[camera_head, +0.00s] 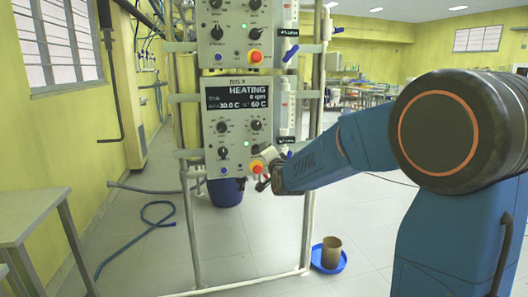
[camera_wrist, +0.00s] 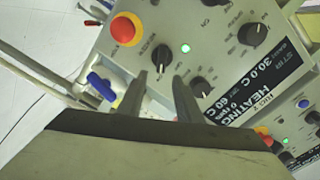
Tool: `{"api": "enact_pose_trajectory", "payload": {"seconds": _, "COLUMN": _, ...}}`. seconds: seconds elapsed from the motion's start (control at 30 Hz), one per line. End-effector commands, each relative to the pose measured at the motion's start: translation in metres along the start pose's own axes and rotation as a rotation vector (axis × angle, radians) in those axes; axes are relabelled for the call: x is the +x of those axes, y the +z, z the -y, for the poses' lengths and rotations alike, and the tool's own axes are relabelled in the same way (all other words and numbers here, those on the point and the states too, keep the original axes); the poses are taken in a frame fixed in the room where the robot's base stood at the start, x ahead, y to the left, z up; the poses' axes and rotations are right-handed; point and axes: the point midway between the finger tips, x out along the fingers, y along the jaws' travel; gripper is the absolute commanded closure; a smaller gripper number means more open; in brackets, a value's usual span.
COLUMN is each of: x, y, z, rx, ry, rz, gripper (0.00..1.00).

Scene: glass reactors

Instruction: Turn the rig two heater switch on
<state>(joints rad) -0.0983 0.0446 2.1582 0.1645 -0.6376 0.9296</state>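The rig two control panel (camera_head: 239,150) faces me, with a lit display (camera_head: 237,98) reading HEATING, 0 rpm, 30.0 C and 60 C. The wrist view shows its display (camera_wrist: 250,90) tilted, with the label RIG 2. A black switch knob (camera_wrist: 163,57) sits beside the red stop button (camera_wrist: 126,28), near a lit green lamp (camera_wrist: 185,47). I cannot read the switch label surely. My gripper (camera_wrist: 161,78) is open and empty, its fingertips below this knob in the wrist view; contact is unclear. In the head view my gripper (camera_head: 264,180) is at the panel's lower right corner.
A blue valve handle (camera_wrist: 101,86) is left of my fingers. Another panel (camera_head: 235,35) is above. Rig posts (camera_head: 308,215) stand alongside. A blue tray (camera_head: 329,262) is on the floor.

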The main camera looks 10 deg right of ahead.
Motion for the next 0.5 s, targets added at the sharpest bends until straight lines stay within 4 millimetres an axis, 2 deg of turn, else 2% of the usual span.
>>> {"api": "enact_pose_trajectory", "payload": {"seconds": 0.1, "x": -0.023, "y": 0.0, "z": 0.001, "rx": 0.001, "ry": 0.0, "rz": 0.001, "gripper": 0.68}}
{"api": "enact_pose_trajectory", "payload": {"seconds": 0.5, "x": -0.092, "y": 0.001, "z": 0.0, "rx": 0.0, "ry": 0.001, "rz": 0.001, "gripper": 0.68}}
